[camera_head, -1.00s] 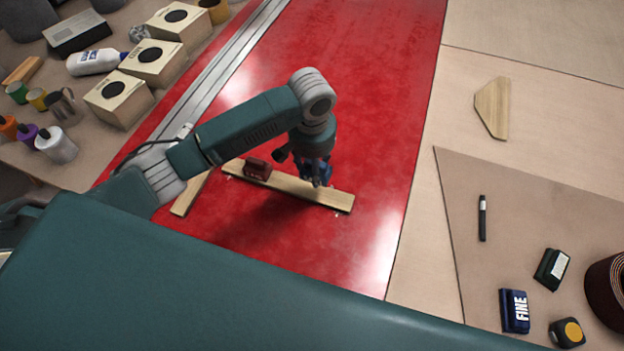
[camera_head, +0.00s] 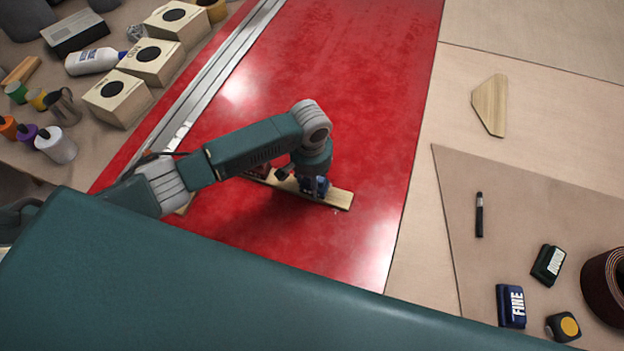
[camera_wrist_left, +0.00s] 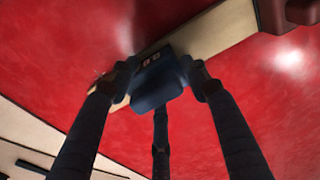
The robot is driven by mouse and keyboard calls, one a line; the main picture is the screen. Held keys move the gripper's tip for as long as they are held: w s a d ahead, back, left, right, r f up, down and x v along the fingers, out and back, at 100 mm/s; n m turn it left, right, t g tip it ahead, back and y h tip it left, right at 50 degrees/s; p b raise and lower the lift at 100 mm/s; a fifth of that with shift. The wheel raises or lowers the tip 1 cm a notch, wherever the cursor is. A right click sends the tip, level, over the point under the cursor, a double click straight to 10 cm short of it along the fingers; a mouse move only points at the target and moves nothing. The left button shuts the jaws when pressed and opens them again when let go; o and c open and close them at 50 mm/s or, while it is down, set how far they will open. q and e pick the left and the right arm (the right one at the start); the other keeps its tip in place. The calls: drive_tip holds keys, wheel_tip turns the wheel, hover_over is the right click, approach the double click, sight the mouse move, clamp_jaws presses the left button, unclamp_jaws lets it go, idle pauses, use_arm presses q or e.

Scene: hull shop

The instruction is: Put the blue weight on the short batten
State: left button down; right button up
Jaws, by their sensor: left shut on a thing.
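The blue weight (camera_head: 317,187) is in my left gripper (camera_head: 311,180). In the left wrist view the fingers close around the blue weight (camera_wrist_left: 155,88), in front of a pale wooden batten (camera_wrist_left: 212,32). In the head view it is at the right part of that batten (camera_head: 339,198), which lies on the red panel. I cannot tell whether it touches the wood. A second batten (camera_head: 186,208) is mostly hidden behind my left arm. I cannot tell which batten is short. A dark red weight (camera_head: 260,171) sits on the first batten, partly hidden by the arm. My right gripper is not in view.
The red panel (camera_head: 350,90) is clear beyond the arm. A metal rail (camera_head: 215,85) runs along its left side. Wooden boxes (camera_head: 153,63), bottles and jars stand at the left. At the right lie a wooden offcut (camera_head: 490,105), a marker (camera_head: 479,215) and a blue block marked FINE (camera_head: 512,306).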

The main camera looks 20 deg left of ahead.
use_arm(q)
drive_tip(key=c, duration=1.2)
unclamp_jaws()
drive_tip(key=o, duration=0.3)
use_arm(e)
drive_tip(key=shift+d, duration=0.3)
use_arm(q)
drive_tip(key=r, duration=0.7)
drive_tip(key=r+b, duration=0.1)
drive_tip(key=r, duration=0.3)
drive_tip(key=shift+s+r, duration=0.15)
drive_tip(key=shift+s, duration=0.2)
drive_tip(key=shift+s+r, duration=0.1)
drive_tip(key=shift+r, duration=0.3)
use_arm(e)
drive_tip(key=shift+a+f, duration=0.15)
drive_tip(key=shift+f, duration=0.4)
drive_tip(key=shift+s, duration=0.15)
